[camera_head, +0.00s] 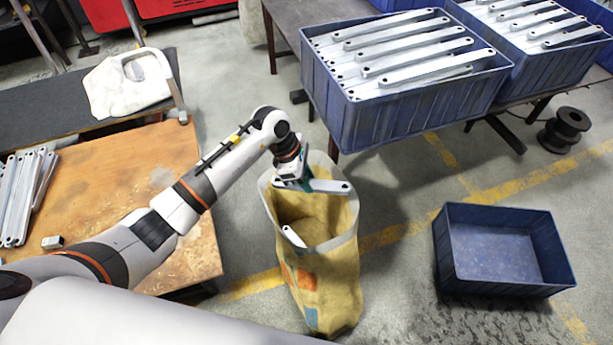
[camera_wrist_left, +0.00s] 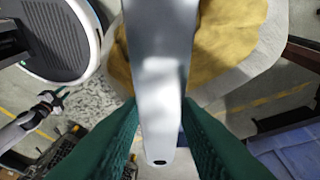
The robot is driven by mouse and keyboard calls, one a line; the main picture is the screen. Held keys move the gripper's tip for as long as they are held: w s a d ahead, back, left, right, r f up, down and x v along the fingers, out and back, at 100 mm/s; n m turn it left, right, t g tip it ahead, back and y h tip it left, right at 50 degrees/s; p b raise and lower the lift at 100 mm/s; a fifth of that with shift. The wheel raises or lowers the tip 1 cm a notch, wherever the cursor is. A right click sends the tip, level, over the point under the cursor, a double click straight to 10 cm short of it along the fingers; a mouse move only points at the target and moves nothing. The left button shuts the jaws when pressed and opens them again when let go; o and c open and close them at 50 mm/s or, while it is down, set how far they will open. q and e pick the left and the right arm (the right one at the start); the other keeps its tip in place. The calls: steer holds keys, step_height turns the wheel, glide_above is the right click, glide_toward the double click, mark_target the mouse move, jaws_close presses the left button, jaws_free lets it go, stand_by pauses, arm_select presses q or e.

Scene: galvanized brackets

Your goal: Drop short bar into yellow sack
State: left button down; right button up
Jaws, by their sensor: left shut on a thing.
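The yellow sack (camera_head: 330,265) stands open and upright on the floor in the middle of the head view. My left gripper (camera_head: 308,186) is over the sack's mouth, shut on a short silver bar (camera_head: 331,187) that lies roughly level across the opening near its far rim. In the left wrist view the held bar (camera_wrist_left: 160,80) runs between the green fingers, with the sack's pale rim and yellow inside (camera_wrist_left: 225,50) below it. Another bar end (camera_head: 294,237) sticks up inside the sack at its left rim.
A blue crate (camera_head: 400,122) full of bars stands on a table behind the sack, with another crate (camera_head: 560,62) to its right. An empty blue bin (camera_head: 505,292) is on the floor at right. A wooden table (camera_head: 130,180) with several bars (camera_head: 22,195) is at left.

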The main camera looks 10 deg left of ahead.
arm_select(q)
step_height(320, 180, down, 4)
steer(key=shift+f+b, duration=0.15)
steer(key=shift+b, duration=1)
steer(key=c, duration=1.2)
jaws_free()
steer(key=shift+o, duration=0.9)
steer(key=v, duration=1.2)
